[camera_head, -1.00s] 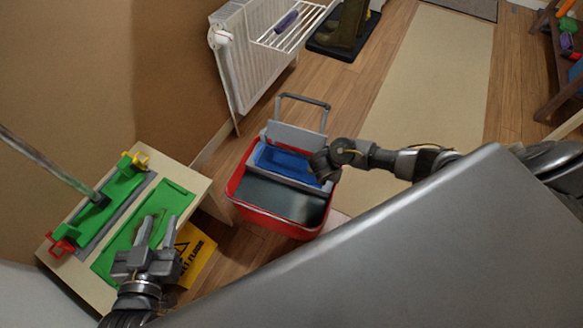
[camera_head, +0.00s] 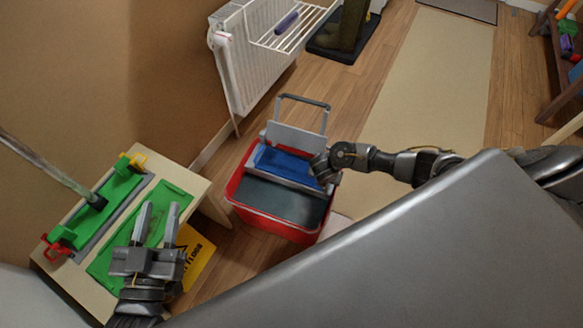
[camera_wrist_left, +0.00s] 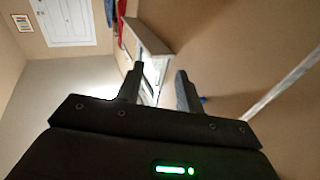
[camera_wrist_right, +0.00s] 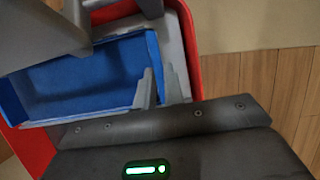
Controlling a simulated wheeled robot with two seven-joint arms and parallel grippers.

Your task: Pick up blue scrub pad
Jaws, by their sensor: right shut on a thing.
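A blue rectangular tray (camera_head: 287,161) sits in the red bucket (camera_head: 233,187). I cannot make out a separate blue scrub pad. In the right wrist view the blue tray (camera_wrist_right: 80,85) is close up, with a raised rim and darker inside. My right gripper (camera_wrist_right: 160,85) has its fingers on either side of the tray's right wall and is shut on it. In the head view my right gripper (camera_head: 322,175) is at the tray's right end, its fingertips hidden. My left gripper (camera_head: 160,208) is open and empty over the small table with green pieces.
The small table (camera_head: 205,185) at left carries a green mop holder (camera_head: 120,190) and a green flat piece (camera_head: 180,195). A yellow sign (camera_head: 196,262) stands beside it. A white radiator (camera_head: 245,70) and wire rack (camera_head: 305,25) are behind the bucket.

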